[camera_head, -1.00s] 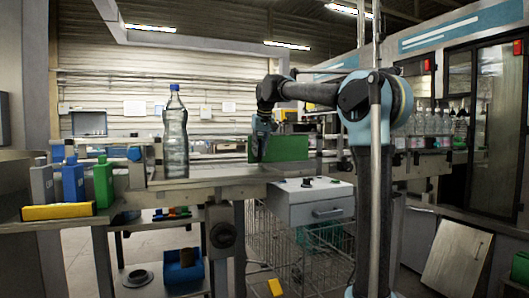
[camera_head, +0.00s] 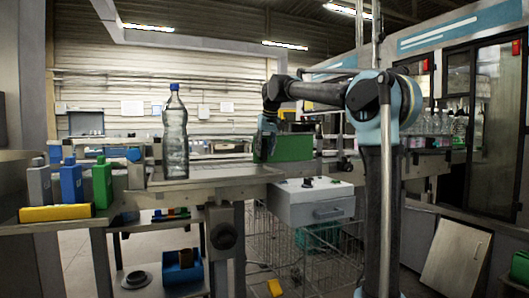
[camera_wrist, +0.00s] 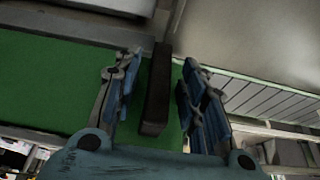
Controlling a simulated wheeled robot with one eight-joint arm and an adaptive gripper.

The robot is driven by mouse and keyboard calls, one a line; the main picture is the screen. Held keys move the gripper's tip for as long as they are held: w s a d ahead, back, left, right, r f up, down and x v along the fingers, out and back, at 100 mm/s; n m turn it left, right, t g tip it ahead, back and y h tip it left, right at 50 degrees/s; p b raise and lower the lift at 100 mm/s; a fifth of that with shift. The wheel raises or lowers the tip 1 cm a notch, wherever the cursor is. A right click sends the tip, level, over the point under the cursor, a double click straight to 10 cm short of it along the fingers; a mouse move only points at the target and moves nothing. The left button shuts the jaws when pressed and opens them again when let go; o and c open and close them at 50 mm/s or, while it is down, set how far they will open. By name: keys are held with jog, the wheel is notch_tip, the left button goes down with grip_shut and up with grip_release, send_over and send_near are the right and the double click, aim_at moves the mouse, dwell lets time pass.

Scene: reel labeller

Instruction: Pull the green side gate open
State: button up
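The green side gate (camera_head: 292,149) is an upright green panel at the far end of the conveyor bench, in the middle of the head view. In the wrist view its green face (camera_wrist: 45,95) fills the left side. A dark upright bar handle (camera_wrist: 157,90) stands out from it near its right edge. My gripper (camera_head: 267,150) is at the gate's left part in the head view. In the wrist view my gripper (camera_wrist: 160,85) has its two blue fingers on either side of the handle, with narrow gaps showing. Contact is not visible.
A clear bottle with a blue cap (camera_head: 175,135) stands on the bench left of the gate. Grey, blue and green containers (camera_head: 70,182) stand at the far left, behind a yellow block (camera_head: 57,213). A grey drawer box (camera_head: 312,205) and a wire cart lie below the gate.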

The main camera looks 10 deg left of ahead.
jog(key=v, duration=1.2)
jog(key=shift+f, duration=0.1)
jog(key=shift+d, duration=0.1)
jog(key=s+d+f+m+h, duration=0.1)
jog(key=s+d+f+m, duration=0.1)
jog(key=s+d+f, duration=0.75)
jog(key=s+d+f+m, duration=0.1)
jog(key=s+d+f, duration=0.6)
jog(key=d+f, duration=0.45)
jog(key=s+d+f, duration=0.2)
jog(key=s+f, duration=0.5)
jog(key=f, duration=0.3)
jog(key=s+d+f+m+g, duration=0.1)
jog(key=s+d+f, duration=0.1)
jog(key=s+f, duration=0.5)
jog(key=s+d+f+m+h, duration=0.1)
jog(key=s+d+f, duration=0.2)
jog(key=f, duration=1.1)
jog(key=s, duration=0.3)
jog(key=shift+s+f+g, duration=0.2)
jog(key=shift+s+g, duration=0.1)
jog(key=shift+s, duration=0.1)
